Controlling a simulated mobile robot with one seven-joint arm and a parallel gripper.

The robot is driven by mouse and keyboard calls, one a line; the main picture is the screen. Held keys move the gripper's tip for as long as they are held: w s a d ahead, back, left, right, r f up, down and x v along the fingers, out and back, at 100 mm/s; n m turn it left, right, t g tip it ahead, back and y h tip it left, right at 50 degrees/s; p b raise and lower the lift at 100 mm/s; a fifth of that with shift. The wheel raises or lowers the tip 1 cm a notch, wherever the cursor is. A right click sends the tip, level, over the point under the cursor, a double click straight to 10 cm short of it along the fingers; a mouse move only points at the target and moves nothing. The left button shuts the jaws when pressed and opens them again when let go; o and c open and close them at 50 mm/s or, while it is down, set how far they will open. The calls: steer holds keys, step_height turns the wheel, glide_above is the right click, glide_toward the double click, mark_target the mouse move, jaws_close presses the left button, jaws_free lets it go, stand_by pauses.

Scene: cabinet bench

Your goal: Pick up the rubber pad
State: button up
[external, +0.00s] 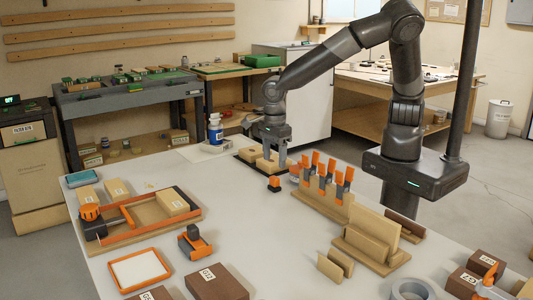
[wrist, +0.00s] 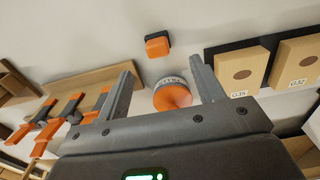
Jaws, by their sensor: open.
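No thing in view is plainly marked as the rubber pad, and I cannot tell for sure which one it is. A small orange and black block (external: 274,184) lies on the white bench near my gripper (external: 276,161). In the wrist view this block (wrist: 157,43) lies beyond my fingertips (wrist: 160,68). A round orange-topped thing with a pale labelled band (wrist: 172,95) shows between my fingers, apart from both as far as I see. My gripper is open, points down and holds nothing. A flat teal-topped pad (external: 83,178) lies at the bench's far left corner.
A wooden rack with orange clamps (external: 325,190) stands right of my gripper. Labelled wooden blocks (wrist: 243,72) sit on a dark tray on the other side. A blue and white bottle (external: 215,130) stands behind. The bench middle (external: 245,225) is mostly clear.

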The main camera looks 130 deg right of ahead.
mark_target(274, 177)
step_height(274, 177, down, 9)
steer(key=shift+a+r, duration=0.15)
steer(key=shift+r, duration=0.05)
stand_by(0.3)
steer(key=shift+c, duration=0.5)
steer(key=c, duration=1)
steer(key=shift+w+r, duration=0.1)
steer(key=shift+r, duration=0.05)
